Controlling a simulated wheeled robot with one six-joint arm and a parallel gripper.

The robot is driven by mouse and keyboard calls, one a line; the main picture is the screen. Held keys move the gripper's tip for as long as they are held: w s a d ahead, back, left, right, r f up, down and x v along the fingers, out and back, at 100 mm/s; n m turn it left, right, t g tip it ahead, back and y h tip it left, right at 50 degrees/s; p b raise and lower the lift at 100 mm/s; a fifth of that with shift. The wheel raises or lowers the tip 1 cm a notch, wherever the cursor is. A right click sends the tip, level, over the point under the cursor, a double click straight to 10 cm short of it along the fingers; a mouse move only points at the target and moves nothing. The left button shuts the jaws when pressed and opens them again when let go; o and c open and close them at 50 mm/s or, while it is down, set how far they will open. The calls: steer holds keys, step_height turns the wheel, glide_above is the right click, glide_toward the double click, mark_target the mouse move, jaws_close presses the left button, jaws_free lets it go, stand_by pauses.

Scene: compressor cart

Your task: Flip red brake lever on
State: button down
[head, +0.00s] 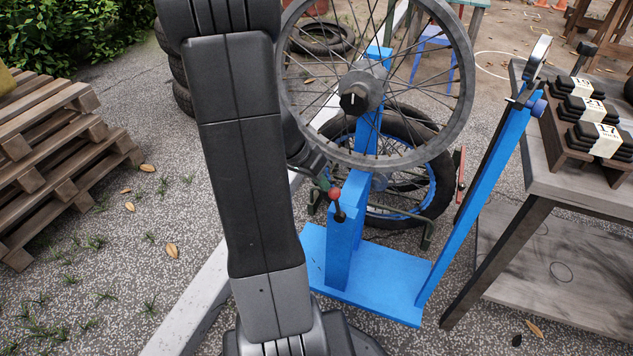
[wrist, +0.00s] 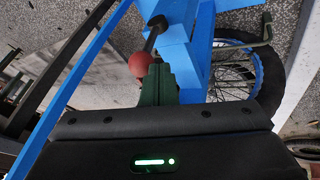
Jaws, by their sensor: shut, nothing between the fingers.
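The red brake lever has a red ball knob (head: 334,193) on a short dark rod, mounted on a blue post (head: 342,250) of the wheel stand. In the head view the rod runs down from the knob to the post. In the wrist view the knob (wrist: 140,64) sits just left of the fingertips, and the rod leads up to a dark pivot on the blue stand. My gripper (wrist: 158,70), with green fingers, is shut and empty. Its tips are right beside the knob; I cannot tell if they touch it. My arm hides part of the stand in the head view.
A spoked wheel (head: 464,85) hangs on the stand above the lever. Another tyred wheel (head: 437,140) stands behind. A blue slanted bar (head: 490,190) and a grey table (head: 590,195) with black weights are at right. Wooden pallets (head: 60,150) are at left.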

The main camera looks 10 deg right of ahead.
mark_target(337, 190)
steer(key=s+d+y, duration=0.1)
steer(key=s+d+r+t+y, duration=0.1)
steer(key=d, duration=0.1)
steer(key=shift+s+d+m+t+y, duration=0.15)
steer(key=shift+d+m+t+y, duration=0.05)
steer(key=shift+m+t+y, duration=0.1)
steer(key=shift+s+d+f+b, duration=0.1)
steer(key=shift+s+d+b, duration=0.15)
steer(key=shift+s+d, duration=0.35)
steer(key=shift+s+d+f+b, duration=0.15)
steer(key=shift+s+d+b, duration=0.15)
steer(key=shift+d, duration=0.5)
steer(key=shift+s+d+f+b, duration=0.1)
steer(key=shift+s+d+b, duration=0.1)
steer(key=shift+s+d, duration=0.45)
steer(key=shift+d, duration=0.1)
